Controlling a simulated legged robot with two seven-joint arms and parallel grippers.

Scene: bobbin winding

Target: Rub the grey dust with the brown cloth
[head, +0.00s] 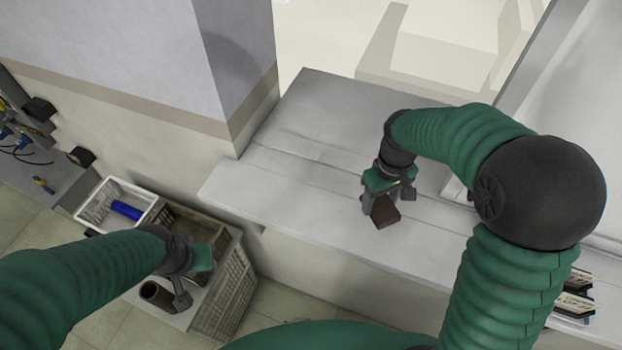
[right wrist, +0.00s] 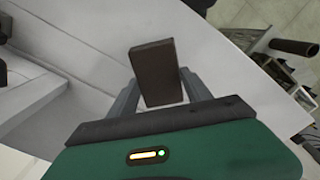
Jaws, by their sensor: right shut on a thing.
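The brown cloth (head: 385,211) looks like a small stiff brown block. My right gripper (head: 381,203) is shut on it, over the grey-white ledge (head: 310,190). In the right wrist view the cloth (right wrist: 156,72) stands out between the two fingers of that gripper (right wrist: 160,92). I cannot tell whether the cloth touches the ledge. The grey dust does not stand out clearly; faint darker streaks run along the ledge. My left gripper (head: 186,284) is at the lower left, over the crates, and its jaws are not clear.
A white crate (head: 93,205) with a blue cylinder (head: 126,210) and a brownish crate (head: 238,285) stand below the ledge. A dark tube (head: 156,294) is beside them. A wall corner (head: 240,125) bounds the ledge at left. Dark-edged items (head: 574,300) lie at lower right.

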